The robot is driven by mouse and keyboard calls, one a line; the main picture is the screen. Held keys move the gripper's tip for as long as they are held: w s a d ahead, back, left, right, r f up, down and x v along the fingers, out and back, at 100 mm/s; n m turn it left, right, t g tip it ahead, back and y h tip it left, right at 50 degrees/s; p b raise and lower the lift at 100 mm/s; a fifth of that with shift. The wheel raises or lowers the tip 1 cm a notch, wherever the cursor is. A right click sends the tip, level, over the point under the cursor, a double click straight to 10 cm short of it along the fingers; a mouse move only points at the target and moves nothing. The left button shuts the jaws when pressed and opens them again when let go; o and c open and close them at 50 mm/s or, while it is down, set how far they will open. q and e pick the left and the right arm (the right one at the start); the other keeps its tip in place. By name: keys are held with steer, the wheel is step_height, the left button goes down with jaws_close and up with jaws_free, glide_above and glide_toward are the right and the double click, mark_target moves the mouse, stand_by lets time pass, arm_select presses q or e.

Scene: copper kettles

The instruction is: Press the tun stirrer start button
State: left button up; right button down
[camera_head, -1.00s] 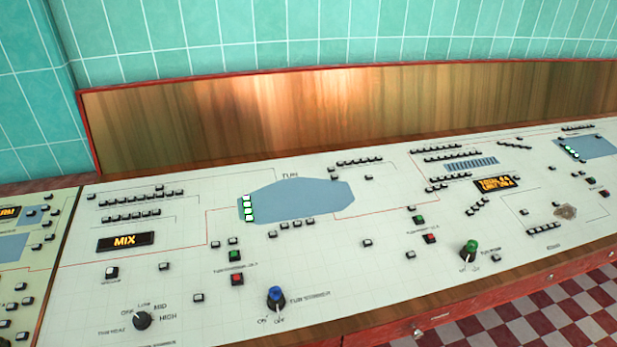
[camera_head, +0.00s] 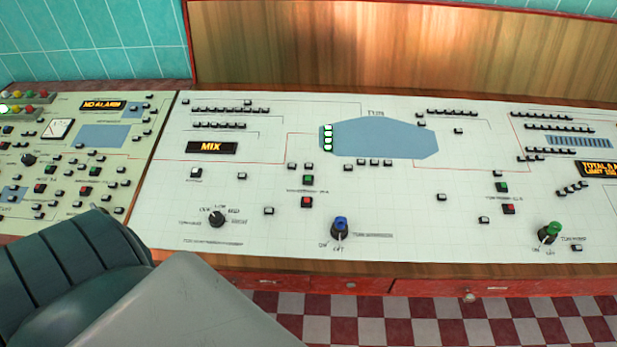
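The control panel (camera_head: 260,222) spans the view. A blue knob (camera_head: 340,225) stands near its front edge, with ON and OFF marks below it and a label on its right that reads "TUN STIRRER" in the earlier frame. Above and left of it are a green button (camera_head: 308,180) and a red button (camera_head: 306,202), one behind the other, with a small label between them too blurred to read. Another green button (camera_head: 502,187) and red button (camera_head: 509,209) sit farther right. Neither of my grippers is in view.
A dark padded chair (camera_head: 75,265) stands at the lower left, in front of the panel. A plain grey shape fills the bottom beside it. A green knob (camera_head: 550,232) is at the right. Checkered floor (camera_head: 400,325) shows at the bottom right.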

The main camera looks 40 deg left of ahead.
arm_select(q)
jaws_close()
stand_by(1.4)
